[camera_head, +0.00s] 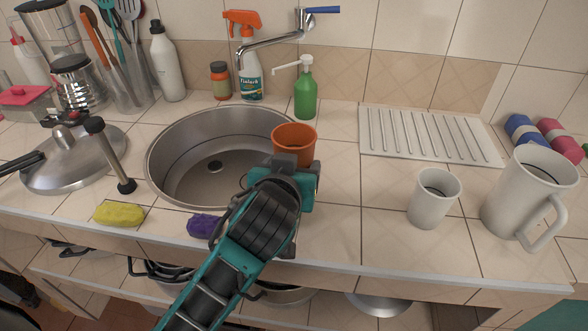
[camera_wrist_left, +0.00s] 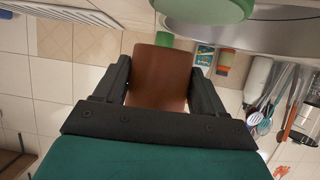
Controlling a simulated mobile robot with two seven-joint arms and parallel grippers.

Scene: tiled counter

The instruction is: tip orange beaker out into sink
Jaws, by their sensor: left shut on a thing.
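The orange beaker (camera_head: 294,139) is held by my left gripper (camera_head: 290,166) at the right edge of the sink in the head view. Its open rim faces up, and its lower part is hidden behind the gripper. I cannot see what is inside it. In the left wrist view the beaker (camera_wrist_left: 158,76) sits between the two dark fingers of the left gripper (camera_wrist_left: 160,92), which are shut on it. The round steel sink (camera_head: 180,177) is just left of the beaker, with a dark drain near its middle. My right gripper is in neither view.
A chrome tap (camera_head: 268,41) reaches over the sink's back. A green soap bottle (camera_head: 305,95) and a spray bottle (camera_head: 251,78) stand behind. A yellow sponge (camera_head: 119,214) and purple sponge (camera_head: 204,225) lie in front. A white cup (camera_head: 433,198) and jug (camera_head: 528,196) stand right.

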